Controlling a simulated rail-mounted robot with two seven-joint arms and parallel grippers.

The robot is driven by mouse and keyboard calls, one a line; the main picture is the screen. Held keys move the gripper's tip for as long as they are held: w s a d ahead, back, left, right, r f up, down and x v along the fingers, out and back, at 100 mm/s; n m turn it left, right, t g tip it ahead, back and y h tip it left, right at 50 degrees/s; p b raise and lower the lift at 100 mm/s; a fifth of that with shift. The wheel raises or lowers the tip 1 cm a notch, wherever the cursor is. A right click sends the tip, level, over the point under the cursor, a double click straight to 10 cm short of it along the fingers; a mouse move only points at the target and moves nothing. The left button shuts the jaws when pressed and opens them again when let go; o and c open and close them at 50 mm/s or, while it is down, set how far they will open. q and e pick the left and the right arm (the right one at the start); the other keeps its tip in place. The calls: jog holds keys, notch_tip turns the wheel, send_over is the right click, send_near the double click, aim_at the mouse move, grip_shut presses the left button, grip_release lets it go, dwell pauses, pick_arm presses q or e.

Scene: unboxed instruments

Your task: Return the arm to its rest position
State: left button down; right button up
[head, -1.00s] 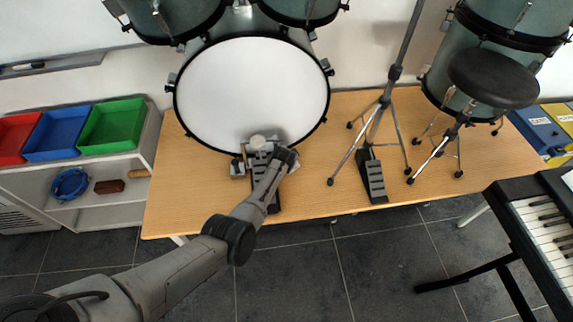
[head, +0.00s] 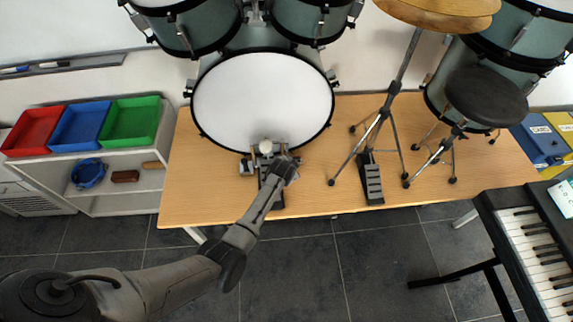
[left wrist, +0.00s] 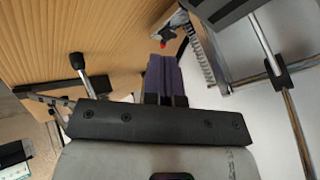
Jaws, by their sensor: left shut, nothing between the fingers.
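My left arm comes in from the lower left in the head view. Its wrist end (head: 286,168) is over the bass drum pedal (head: 271,196), in front of the white-faced bass drum (head: 262,100). The fingers are hidden in that view. In the left wrist view my left gripper (left wrist: 166,72) shows its fingers together and empty. Whether it touches the pedal cannot be told. My right arm and gripper are not in view.
The drum kit stands on a wooden platform (head: 400,212). A hi-hat stand pedal (head: 372,184) and a black stool (head: 486,96) are to the right. A keyboard (head: 535,250) is at the lower right. A shelf with red, blue and green trays (head: 130,122) is left. Floor in front is open.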

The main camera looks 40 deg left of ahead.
pick_arm(q)
jog(key=shift+s+r+p, duration=0.3)
jog(key=shift+s+r, duration=0.35)
jog(key=shift+r, duration=0.3)
